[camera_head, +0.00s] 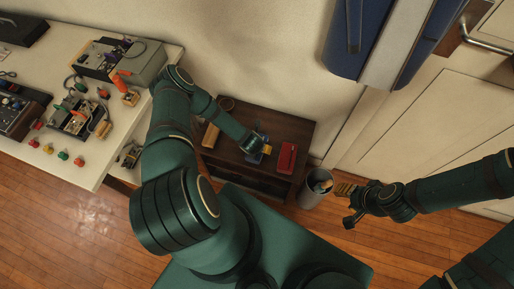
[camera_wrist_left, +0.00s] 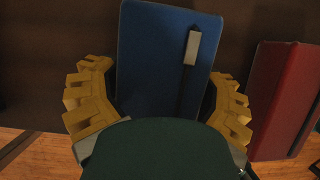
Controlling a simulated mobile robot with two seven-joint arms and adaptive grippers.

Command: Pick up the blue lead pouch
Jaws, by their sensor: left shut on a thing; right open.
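My right gripper (camera_head: 343,189) is open and empty near the grey bin.
A red case (camera_head: 287,158) stands just right of the pouch on the dark cabinet (camera_head: 305,128). A tan block (camera_head: 211,136) is on its left. A grey bin (camera_head: 312,196) stands at the right. A white bench (camera_head: 160,55) with electrical devices is at left.

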